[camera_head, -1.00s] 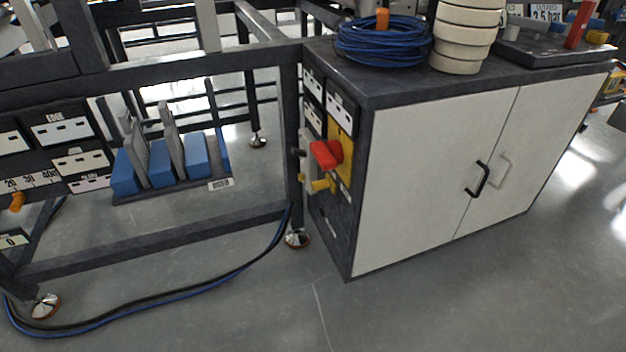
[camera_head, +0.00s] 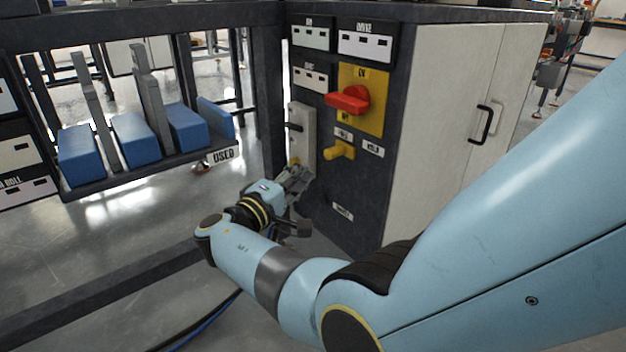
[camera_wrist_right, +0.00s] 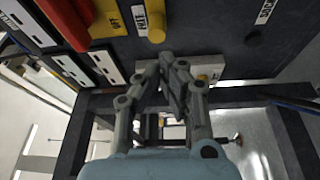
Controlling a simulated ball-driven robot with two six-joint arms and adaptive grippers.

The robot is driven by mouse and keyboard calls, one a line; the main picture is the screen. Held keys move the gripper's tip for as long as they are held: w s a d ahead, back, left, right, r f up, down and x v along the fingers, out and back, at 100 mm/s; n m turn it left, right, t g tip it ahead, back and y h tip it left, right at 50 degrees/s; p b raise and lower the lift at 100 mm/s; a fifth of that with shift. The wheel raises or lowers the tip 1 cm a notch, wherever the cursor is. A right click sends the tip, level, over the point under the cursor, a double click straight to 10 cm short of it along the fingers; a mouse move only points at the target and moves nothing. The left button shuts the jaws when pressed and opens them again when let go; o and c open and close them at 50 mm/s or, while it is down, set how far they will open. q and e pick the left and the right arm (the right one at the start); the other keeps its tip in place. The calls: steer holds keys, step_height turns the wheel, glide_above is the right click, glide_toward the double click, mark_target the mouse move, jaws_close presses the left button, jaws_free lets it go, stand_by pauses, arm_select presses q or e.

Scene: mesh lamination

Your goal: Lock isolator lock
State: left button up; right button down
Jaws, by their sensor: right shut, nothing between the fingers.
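The isolator is a red handle (camera_head: 348,99) on a yellow plate (camera_head: 374,110) on the dark side panel of a cabinet. The handle lies roughly crosswise. Below it a yellow knob (camera_head: 343,150) sticks out between small white labels. My right gripper (camera_head: 304,178) is below and left of this knob, close to the panel, apart from the knob. In the right wrist view, the gripper (camera_wrist_right: 172,62) is shut and empty, with the yellow knob (camera_wrist_right: 155,28) just beyond its fingertips. The red handle (camera_wrist_right: 66,22) shows at the upper left there. My left gripper is out of view.
A grey box with a black lever (camera_head: 294,127) is on the panel, left of the knob. A rack with blue blocks (camera_head: 131,139) stands at left. A dark frame post (camera_head: 269,95) rises beside the panel. White cabinet doors (camera_head: 449,107) are at right.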

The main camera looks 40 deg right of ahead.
mark_target(338, 152)
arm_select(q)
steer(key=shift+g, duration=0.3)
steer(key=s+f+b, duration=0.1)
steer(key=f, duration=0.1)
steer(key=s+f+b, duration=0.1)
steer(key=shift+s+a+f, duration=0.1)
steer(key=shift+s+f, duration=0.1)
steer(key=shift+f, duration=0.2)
arm_select(e)
steer(key=w+a+r+m, duration=0.1)
steer(key=w+r, duration=0.1)
steer(key=w, duration=0.3)
steer(key=shift+w+a, duration=0.35)
steer(key=shift+r, duration=0.1)
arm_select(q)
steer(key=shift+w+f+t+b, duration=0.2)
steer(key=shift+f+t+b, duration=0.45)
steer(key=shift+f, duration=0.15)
arm_select(e)
steer(key=d, duration=0.9)
steer(key=shift+d, duration=0.25)
steer(key=shift+s, duration=0.1)
